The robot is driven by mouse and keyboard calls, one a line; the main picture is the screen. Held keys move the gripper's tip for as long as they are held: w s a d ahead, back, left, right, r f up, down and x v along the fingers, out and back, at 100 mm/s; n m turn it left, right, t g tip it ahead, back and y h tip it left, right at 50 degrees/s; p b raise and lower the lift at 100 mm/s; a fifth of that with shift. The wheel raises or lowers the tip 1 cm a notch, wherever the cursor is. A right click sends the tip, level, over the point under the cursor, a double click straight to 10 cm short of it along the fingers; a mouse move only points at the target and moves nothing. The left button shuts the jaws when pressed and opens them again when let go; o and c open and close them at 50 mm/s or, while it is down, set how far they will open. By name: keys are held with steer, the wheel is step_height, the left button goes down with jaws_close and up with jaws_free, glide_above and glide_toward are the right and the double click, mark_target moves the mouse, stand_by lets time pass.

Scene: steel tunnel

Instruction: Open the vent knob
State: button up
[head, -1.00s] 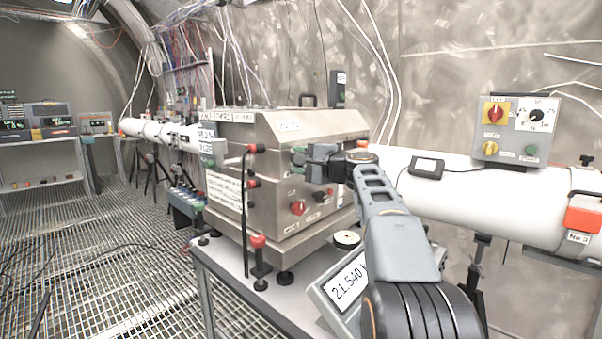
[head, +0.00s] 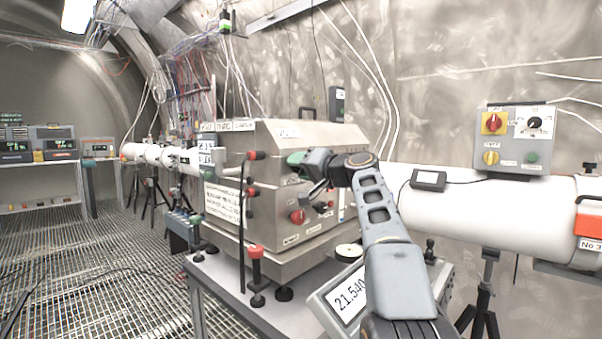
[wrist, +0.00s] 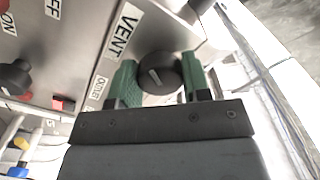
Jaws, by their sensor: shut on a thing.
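The vent knob (wrist: 158,76) is a round black knob with a pale pointer line, beside a VENT label (wrist: 127,30) on a steel panel. It shows in the wrist view; in the head view my gripper hides it. My gripper (wrist: 157,88) has its two green fingertips on either side of the knob and is shut on it. In the head view my gripper (head: 297,161) reaches the right-hand face of the steel box (head: 300,135), at its upper part.
A red knob (head: 298,217) and a black knob (head: 320,207) sit lower on the same panel. A display reading 21.540 (head: 350,292) stands in front of the box. A white pipe (head: 470,205) and a grey control box (head: 515,140) are at the right.

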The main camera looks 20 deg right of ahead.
steer(key=shift+f+n, duration=0.1)
steer(key=shift+n, duration=0.5)
steer(key=shift+b, duration=0.3)
steer(key=o, duration=0.9)
steer(key=b+v, duration=0.1)
steer(key=v, duration=1.3)
steer(key=shift+b, duration=0.3)
steer(key=shift+w, duration=0.1)
